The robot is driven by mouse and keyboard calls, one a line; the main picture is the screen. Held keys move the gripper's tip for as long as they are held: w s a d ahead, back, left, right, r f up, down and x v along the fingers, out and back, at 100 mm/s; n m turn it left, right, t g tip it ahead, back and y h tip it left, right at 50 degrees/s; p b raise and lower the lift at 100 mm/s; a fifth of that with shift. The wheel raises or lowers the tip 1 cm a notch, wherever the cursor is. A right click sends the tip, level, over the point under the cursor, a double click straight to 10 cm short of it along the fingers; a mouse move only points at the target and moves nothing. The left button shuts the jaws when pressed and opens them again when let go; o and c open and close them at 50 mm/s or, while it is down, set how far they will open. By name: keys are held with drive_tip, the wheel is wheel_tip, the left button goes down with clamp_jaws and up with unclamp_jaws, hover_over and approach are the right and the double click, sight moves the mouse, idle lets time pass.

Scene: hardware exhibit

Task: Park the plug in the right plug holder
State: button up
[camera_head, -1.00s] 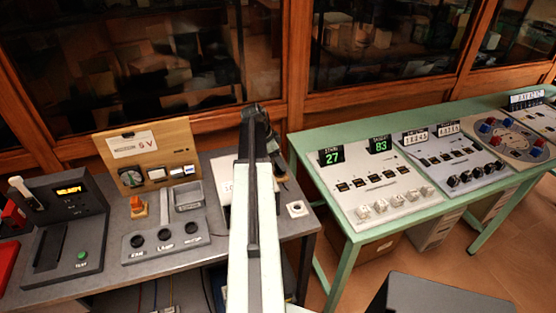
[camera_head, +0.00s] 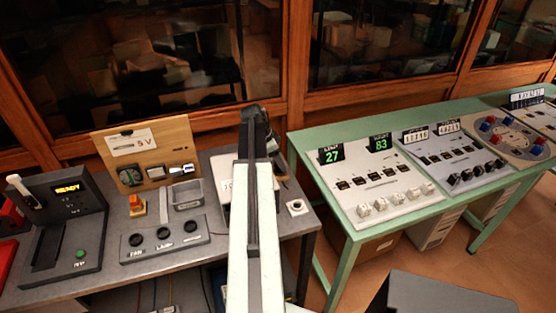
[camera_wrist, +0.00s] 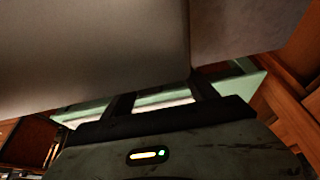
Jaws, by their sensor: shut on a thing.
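My gripper shows in the wrist view (camera_wrist: 160,98) as two dark fingers, set apart. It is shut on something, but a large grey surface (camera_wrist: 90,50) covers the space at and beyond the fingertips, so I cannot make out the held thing. In the head view my arm hides most of the gripper, which is over the right part of the grey bench. No plug can be clearly made out. A small white block with a dark hole (camera_head: 296,207) sits at the bench's right end, just right of my arm. I cannot tell which fitting is the right plug holder.
On the grey bench (camera_head: 222,242) stand a panel with several round dark fittings (camera_head: 165,241), a small orange piece (camera_head: 138,206), a wooden 5V board (camera_head: 168,140) and a black READY unit (camera_head: 70,215). A green table (camera_head: 300,142) with control panels stands right, beyond a gap.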

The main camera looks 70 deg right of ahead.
drive_tip(key=shift+f+b, duration=0.5)
idle(0.8)
drive_tip(key=o, duration=1.6)
drive_tip(key=shift+r+p, duration=3.55)
drive_tip(key=shift+r, duration=0.1)
